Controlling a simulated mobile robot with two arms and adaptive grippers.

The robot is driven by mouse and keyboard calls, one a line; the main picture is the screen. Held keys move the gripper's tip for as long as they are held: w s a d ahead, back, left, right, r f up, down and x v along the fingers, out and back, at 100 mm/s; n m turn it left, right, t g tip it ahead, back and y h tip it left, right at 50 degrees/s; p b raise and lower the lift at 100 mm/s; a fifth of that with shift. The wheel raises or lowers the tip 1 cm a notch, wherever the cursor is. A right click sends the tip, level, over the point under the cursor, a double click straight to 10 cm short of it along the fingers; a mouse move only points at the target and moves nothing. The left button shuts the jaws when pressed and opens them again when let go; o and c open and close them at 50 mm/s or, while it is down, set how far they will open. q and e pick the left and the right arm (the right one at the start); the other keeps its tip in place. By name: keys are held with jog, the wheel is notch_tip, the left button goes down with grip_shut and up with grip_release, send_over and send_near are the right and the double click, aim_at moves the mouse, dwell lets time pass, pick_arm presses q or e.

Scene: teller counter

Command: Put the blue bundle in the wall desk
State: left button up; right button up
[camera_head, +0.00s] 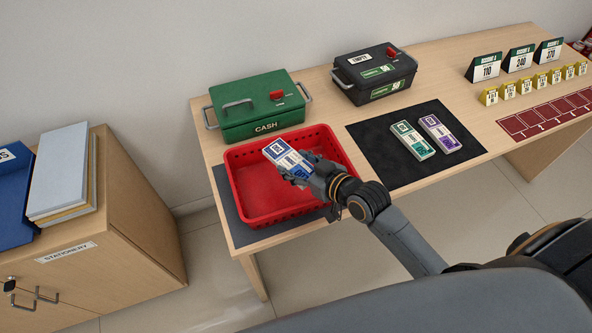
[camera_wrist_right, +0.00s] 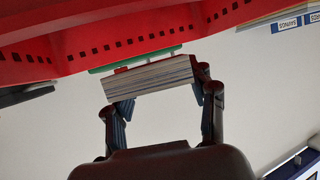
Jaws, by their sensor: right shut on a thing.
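The blue bundle (camera_head: 287,160), a banded stack with blue and white faces, is in my right gripper (camera_head: 312,174). The gripper is shut on one end of it and holds it tilted over the red basket (camera_head: 248,208) in the head view. In the right wrist view the bundle's layered paper edge (camera_wrist_right: 152,79) shows between the two fingers (camera_wrist_right: 160,92). The wooden desk (camera_head: 325,118) stands along the wall and carries the basket. I cannot tell how high the bundle is above the basket floor. My left gripper is not in view.
A green cash box (camera_head: 257,111) stands behind the basket, a black box (camera_head: 374,80) right of it. Teal (camera_head: 412,141) and purple (camera_head: 440,134) bundles lie on a black mat (camera_head: 380,165). Number signs (camera_head: 485,68) stand farther right. A stationery cabinet (camera_head: 140,215) is at left.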

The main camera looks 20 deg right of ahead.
jog(key=shift+w+f, duration=0.35)
jog(key=shift+f, duration=1.55)
jog(key=shift+f, duration=0.1)
jog(key=shift+f, duration=0.55)
jog(key=o, duration=1.2)
jog(key=shift+r, duration=0.1)
jog(key=shift+r, duration=0.3)
jog(key=v, duration=1.2)
jog(key=shift+r, duration=0.25)
